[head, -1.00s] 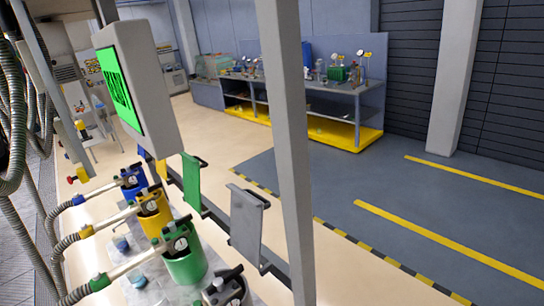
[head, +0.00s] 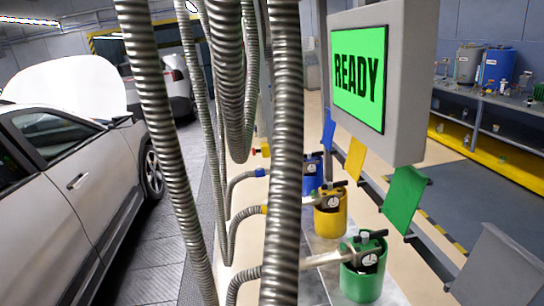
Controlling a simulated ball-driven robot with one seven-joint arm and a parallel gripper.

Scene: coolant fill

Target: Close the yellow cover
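A yellow flap (head: 355,160), which looks like the yellow cover, stands up at an angle on the rail behind the canisters in the head view. It is below the display, whose lower edge is just above it. The yellow canister (head: 330,221) stands in front of and below this flap, with a black-handled fitting and a round gauge on top. A metal hose with a yellow collar runs toward it from the left. The flap is apart from the canister's top. My gripper is not in view.
A grey display (head: 410,80) reading READY hangs close by. Thick metal hoses (head: 285,150) hang across the middle. Blue (head: 313,177) and green (head: 362,277) canisters flank the yellow one, with a green flap (head: 404,198) and a grey flap (head: 498,265). A white car (head: 70,180) stands left.

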